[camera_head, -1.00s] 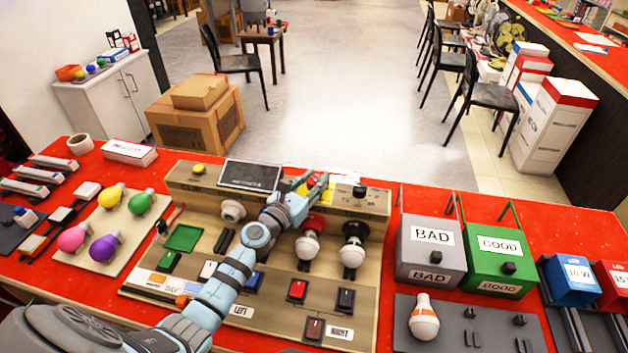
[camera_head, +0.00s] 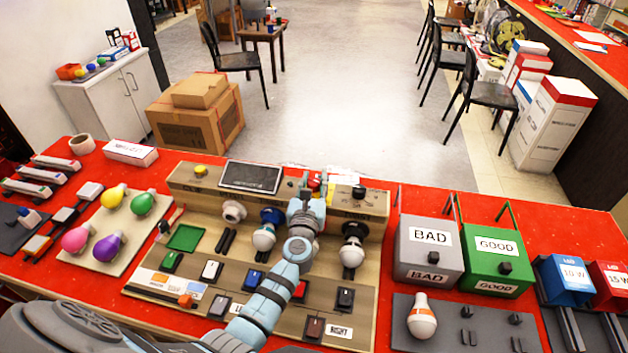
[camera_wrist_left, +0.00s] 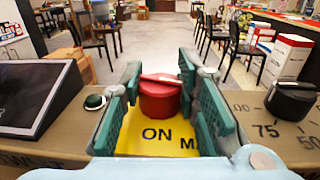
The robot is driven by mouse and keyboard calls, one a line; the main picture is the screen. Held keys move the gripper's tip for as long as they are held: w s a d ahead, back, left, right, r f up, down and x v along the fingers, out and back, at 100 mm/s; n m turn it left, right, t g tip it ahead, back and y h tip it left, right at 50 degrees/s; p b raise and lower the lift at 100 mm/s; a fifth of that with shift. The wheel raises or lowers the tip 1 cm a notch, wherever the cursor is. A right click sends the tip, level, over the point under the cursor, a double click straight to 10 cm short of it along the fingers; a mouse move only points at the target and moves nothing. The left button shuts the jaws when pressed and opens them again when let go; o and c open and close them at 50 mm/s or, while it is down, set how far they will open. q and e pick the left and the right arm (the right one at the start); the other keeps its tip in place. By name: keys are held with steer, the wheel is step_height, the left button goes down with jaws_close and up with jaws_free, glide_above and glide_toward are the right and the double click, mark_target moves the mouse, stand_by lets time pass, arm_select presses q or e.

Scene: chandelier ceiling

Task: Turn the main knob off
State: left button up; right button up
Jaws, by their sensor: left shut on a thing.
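In the head view my left gripper (camera_head: 313,185) reaches the top of the beige panel (camera_head: 178,184), just right of the dark screen (camera_head: 250,177). The knob is mostly hidden there. My right gripper is in neither view.
A black dial (camera_wrist_left: 290,98) with numbers stands right of the knob. Grey BAD (camera_head: 430,262) and green GOOD (camera_head: 497,268) boxes stand at right.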

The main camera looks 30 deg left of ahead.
mark_target(314, 180)
arm_select(q)
steer(key=shift+n+g+y+b, duration=0.75)
steer(key=shift+n+y, duration=0.2)
steer(key=shift+y, duration=0.35)
steer(key=shift+n+g+y+b, duration=0.7)
steer(key=shift+n+y, duration=0.25)
steer(key=shift+y, duration=0.35)
steer(key=o, duration=1.2)
steer(key=shift+c, duration=0.2)
step_height(314, 180, up, 10)
steer(key=shift+r, duration=0.1)
